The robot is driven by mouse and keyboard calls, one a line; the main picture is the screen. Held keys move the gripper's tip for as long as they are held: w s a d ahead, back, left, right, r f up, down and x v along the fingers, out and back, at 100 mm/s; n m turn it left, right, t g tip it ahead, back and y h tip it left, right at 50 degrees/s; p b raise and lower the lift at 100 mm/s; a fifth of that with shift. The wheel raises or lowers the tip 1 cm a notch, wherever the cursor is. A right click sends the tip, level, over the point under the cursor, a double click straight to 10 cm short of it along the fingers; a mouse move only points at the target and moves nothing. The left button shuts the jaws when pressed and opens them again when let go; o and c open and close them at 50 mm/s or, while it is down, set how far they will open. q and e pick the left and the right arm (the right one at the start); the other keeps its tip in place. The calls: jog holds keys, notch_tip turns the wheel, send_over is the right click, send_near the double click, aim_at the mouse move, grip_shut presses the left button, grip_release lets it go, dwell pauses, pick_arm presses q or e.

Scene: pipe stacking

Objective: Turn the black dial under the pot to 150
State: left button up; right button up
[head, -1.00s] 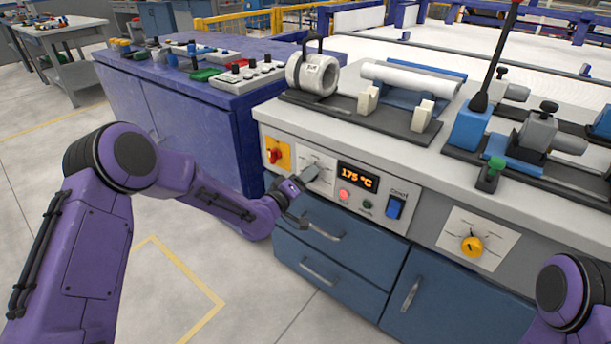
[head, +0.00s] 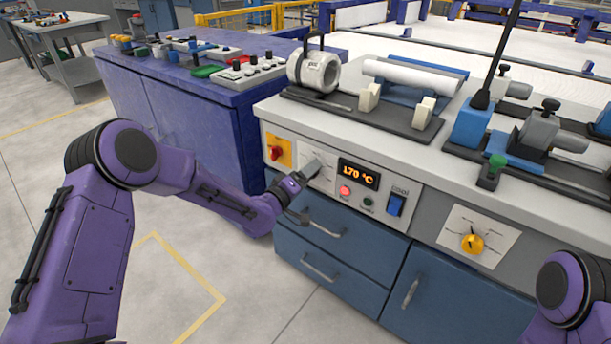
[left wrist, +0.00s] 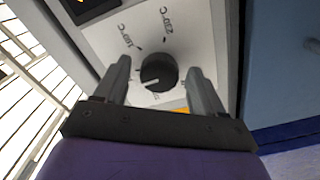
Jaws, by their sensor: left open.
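The black dial (left wrist: 158,72) sits on a white scale plate in the left wrist view, its white pointer line towards the lower left of that picture. My left gripper (left wrist: 160,76) has its two fingers apart, one on each side of the dial; I cannot tell whether they touch it. In the head view my left gripper (head: 306,192) covers the dial at the front panel. The display (head: 358,174) reads 170 °C. The grey-white pot (head: 314,72) with a black handle stands on the bench above. My right gripper is out of view.
A red switch on a yellow plate (head: 278,151) is left of my gripper. Red and green buttons, a blue switch (head: 396,204) and a yellow knob (head: 472,243) lie to the right. Blue drawers (head: 325,250) are below. A purple cabinet (head: 190,110) stands left.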

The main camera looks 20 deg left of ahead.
pick_arm(q)
jog(key=v, duration=1)
jog(key=shift+s+p, duration=0.25)
jog(key=shift+p, duration=0.15)
jog(key=shift+a, duration=0.1)
jog(key=s+a+f+g+y, duration=0.2)
jog(key=s+f+g+y, duration=0.2)
jog(key=s+f, duration=0.45)
jog(key=s+a+f+g+y, duration=0.2)
jog(key=s+f+g+y, duration=0.15)
jog(key=s+f, duration=0.5)
jog(key=s+a+f+g+y, duration=0.1)
jog(key=s+f+g, duration=0.15)
jog(key=s, duration=0.45)
jog(key=s+a+f+m+g, duration=0.1)
jog(key=s+f+g, duration=0.1)
jog(key=s+f, duration=0.3)
jog(key=s+a+f+g+y, duration=0.1)
jog(key=s+f+g, duration=0.1)
jog(key=s, duration=0.6)
notch_tip(320, 180, up, 16)
jog(key=p, duration=1.6)
jog(key=shift+w, duration=0.35)
